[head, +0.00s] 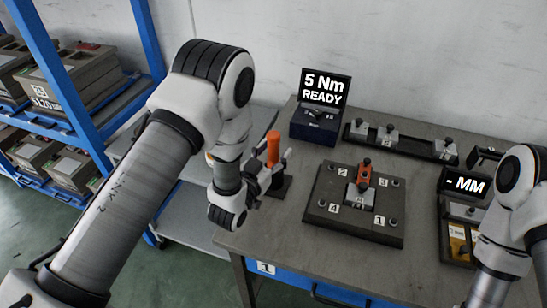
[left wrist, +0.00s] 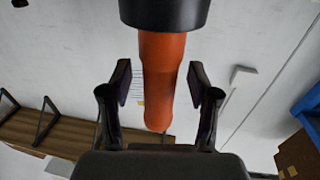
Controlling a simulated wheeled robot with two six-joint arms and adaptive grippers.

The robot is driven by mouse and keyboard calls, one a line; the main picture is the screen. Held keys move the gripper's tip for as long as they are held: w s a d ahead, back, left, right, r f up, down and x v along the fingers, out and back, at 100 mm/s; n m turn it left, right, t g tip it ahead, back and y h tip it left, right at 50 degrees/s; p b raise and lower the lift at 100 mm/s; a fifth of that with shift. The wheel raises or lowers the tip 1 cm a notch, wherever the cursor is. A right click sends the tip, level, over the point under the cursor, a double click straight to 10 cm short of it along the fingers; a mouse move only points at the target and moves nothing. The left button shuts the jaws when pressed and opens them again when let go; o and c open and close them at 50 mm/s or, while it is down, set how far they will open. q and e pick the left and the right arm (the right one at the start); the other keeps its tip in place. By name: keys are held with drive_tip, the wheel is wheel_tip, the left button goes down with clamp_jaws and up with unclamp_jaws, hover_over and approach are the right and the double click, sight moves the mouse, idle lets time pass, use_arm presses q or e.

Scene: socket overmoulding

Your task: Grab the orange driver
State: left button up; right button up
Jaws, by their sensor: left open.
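The orange driver (head: 273,148) stands upright in a dark stand (head: 279,187) near the table's left edge. My left gripper (head: 279,164) is at the driver, partly hiding its lower part. In the left wrist view the orange handle (left wrist: 161,75) with its black collar (left wrist: 164,13) lies between the two fingers of the left gripper (left wrist: 160,82). The fingers are open, with a gap showing on each side of the handle. My right arm shows at the right edge, but its gripper is out of view.
A dark plate (head: 318,219) with numbered corners and a clamped part sits mid-table. Behind it a blue box (head: 313,128) carries a "5 Nm READY" display (head: 325,88). A rail with grey blocks (head: 388,137) is at the back. A "- MM" display (head: 465,185) stands at right.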

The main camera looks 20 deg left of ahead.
use_arm(q)
clamp_jaws()
drive_tip(key=shift+r, duration=0.15)
